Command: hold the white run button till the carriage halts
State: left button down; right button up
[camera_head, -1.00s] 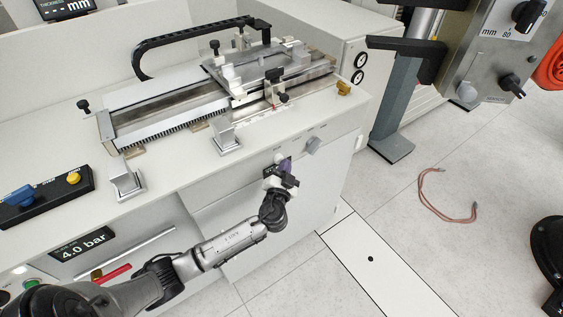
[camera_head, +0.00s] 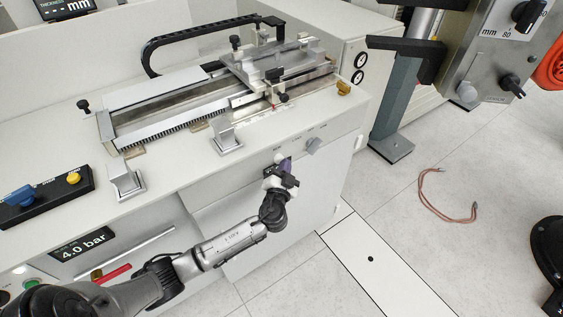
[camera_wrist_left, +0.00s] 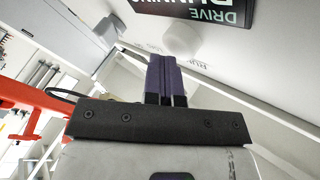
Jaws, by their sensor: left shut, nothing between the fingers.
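The white run button (camera_wrist_left: 182,39) is a round pale knob on the bench's front face, by a RUN label in the left wrist view. In the head view it shows small beside my fingertips (camera_head: 279,158). My left gripper (camera_head: 285,164) is shut and empty, its purple fingers (camera_wrist_left: 164,62) pressed together with their tips at the button's edge. I cannot tell for sure whether they touch it. The carriage (camera_head: 262,68) sits on the rails toward the right part of the bed. My right gripper is not in view.
A dark display (camera_wrist_left: 200,8) near the button reads DRIVE and RUNNING. A grey knob (camera_head: 314,146) sits right of my gripper on the same front face. A 4.0 bar readout (camera_head: 83,243) is lower left. The floor to the right has a loose reddish cable (camera_head: 428,200).

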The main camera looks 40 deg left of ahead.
pick_arm(q)
jog(key=shift+d, duration=0.15)
dwell(0.8)
jog(key=shift+s+d, duration=0.2)
jog(key=shift+d, duration=0.55)
jog(key=shift+s+d+b, duration=0.25)
jog(key=shift+d+b, duration=0.05)
jog(key=shift+d, duration=0.95)
jog(key=shift+s+d+b, duration=0.25)
jog(key=shift+d+b, duration=0.05)
jog(key=shift+d, duration=0.9)
